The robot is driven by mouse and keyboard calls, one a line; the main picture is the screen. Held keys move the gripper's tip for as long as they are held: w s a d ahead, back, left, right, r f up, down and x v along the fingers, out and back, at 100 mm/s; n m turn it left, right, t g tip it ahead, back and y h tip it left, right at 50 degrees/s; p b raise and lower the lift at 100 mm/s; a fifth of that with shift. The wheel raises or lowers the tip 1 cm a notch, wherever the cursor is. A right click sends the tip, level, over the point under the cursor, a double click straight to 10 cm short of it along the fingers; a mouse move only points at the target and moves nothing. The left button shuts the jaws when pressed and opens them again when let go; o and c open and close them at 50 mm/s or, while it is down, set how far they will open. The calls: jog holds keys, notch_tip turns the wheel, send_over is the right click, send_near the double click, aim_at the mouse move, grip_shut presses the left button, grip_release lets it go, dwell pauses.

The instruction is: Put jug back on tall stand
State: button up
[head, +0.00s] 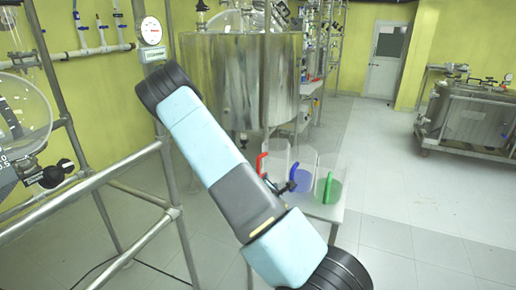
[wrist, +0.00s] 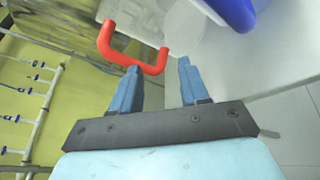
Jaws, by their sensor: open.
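Three clear jugs stand on a white stand (head: 325,212) in the head view. They have a red handle (head: 262,163), a blue handle (head: 293,171) and a green handle (head: 328,187). In the wrist view, my gripper (wrist: 157,65) is open and empty. The red handle (wrist: 133,60) lies at its fingertips, with one end between them in the picture; I cannot tell whether they touch. The blue handle (wrist: 236,12) is farther off at the upper right. In the head view my arm hides most of the gripper and part of the stand. I cannot tell which stand is the tall one.
A large steel tank (head: 243,75) stands behind the jugs. A metal pipe frame (head: 85,190) and a glass vessel (head: 22,115) are at the left. A steel cart (head: 475,115) is at the back right. The tiled floor (head: 430,215) at the right is clear.

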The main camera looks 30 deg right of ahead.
jog(key=s+a+r+m+g+y, duration=0.35)
jog(key=a+r+m, duration=0.4)
jog(key=r, duration=0.25)
jog(key=s+a+r+m+g+y, duration=0.2)
jog(key=a+r+m+y, duration=0.2)
jog(key=a+r+m, duration=0.4)
jog(key=s+a+r+m+g, duration=0.1)
jog(key=s+a+r+m, duration=0.1)
jog(key=s+r, duration=0.6)
jog(key=s+a+r+m+g, duration=0.1)
jog(key=s+r, duration=0.6)
jog(key=s, duration=0.7)
jog(key=shift+a+r+m, duration=0.35)
jog(key=shift+a+m, duration=0.15)
jog(key=shift+m, duration=0.55)
jog(key=shift+y, duration=0.25)
